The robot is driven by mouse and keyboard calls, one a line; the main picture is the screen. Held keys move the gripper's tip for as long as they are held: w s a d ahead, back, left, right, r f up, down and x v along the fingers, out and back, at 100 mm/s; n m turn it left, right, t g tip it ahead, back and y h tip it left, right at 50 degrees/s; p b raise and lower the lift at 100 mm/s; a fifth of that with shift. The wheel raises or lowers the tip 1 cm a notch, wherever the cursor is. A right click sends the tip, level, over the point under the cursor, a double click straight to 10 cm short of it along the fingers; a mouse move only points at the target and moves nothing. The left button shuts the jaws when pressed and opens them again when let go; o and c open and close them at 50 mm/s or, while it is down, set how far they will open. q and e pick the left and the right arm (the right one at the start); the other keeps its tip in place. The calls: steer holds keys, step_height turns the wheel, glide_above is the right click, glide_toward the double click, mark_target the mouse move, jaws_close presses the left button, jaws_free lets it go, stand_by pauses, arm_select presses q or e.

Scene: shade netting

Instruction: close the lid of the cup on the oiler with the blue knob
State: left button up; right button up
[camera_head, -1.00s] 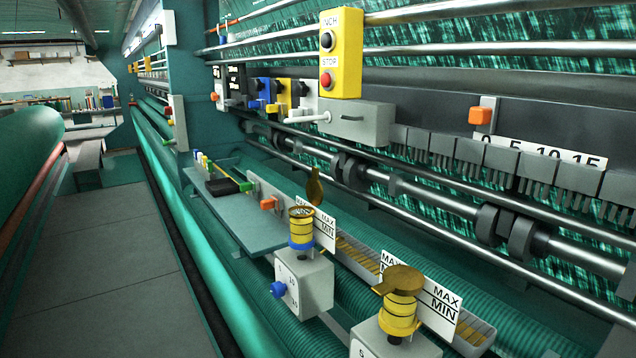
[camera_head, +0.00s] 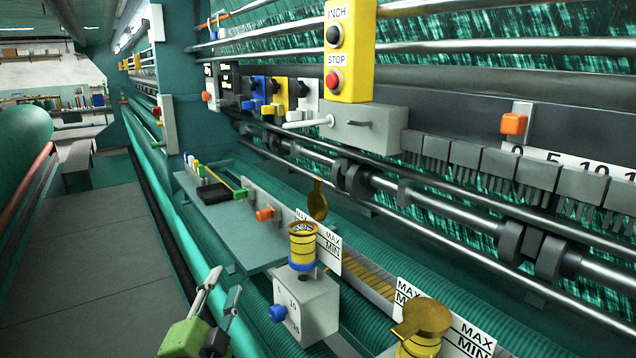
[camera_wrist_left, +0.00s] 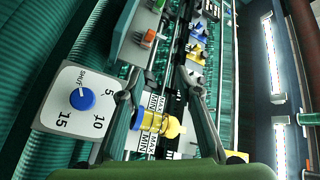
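The oiler with the blue knob (camera_head: 277,313) is a pale grey box (camera_head: 310,303) with a dial face and a yellow cup (camera_head: 302,246) on top. Its brass lid (camera_head: 317,201) stands upright at the back of the cup, open. In the left wrist view the blue knob (camera_wrist_left: 82,98) is at left, and a yellow cup (camera_wrist_left: 158,122) shows between my fingers, farther off. My left gripper (camera_head: 226,282) is in the lower left of the head view, left of the oiler. Its fingers are apart and empty. My right gripper is not in view.
A second oiler cup (camera_head: 420,330) with its brass lid lying over it stands at front right. MAX/MIN plates (camera_head: 333,245) stand behind the cups. A grey shelf (camera_head: 235,232) and an orange block (camera_head: 264,213) lie behind left. A yellow INCH/STOP box (camera_head: 349,55) hangs above.

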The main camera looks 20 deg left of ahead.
mark_target(317, 183)
arm_select(q)
steer(key=w+d+r+m+h, duration=0.1)
steer(key=d+r+m+h, duration=0.4)
steer(key=r+m+h, duration=0.7)
steer(key=d+r+m+h, duration=0.55)
steer(key=r+m, duration=0.35)
steer(key=m, duration=0.6)
steer(key=w+a+f+m+g+y, duration=0.2)
steer(key=w+a+m+g, duration=0.15)
steer(key=m, duration=0.45)
steer(key=shift+g, duration=0.45)
steer(key=p+x, duration=0.6)
steer(key=x, duration=0.5)
steer(key=shift+d+r+p, duration=0.1)
steer(key=shift+d+p, duration=0.1)
steer(key=shift+p, duration=0.15)
steer(key=shift+w+d+f, duration=0.2)
steer(key=shift+w+d, duration=0.25)
steer(key=shift+w, duration=0.1)
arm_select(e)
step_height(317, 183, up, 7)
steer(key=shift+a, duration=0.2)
arm_select(q)
steer(key=shift+c, duration=0.4)
jaws_close()
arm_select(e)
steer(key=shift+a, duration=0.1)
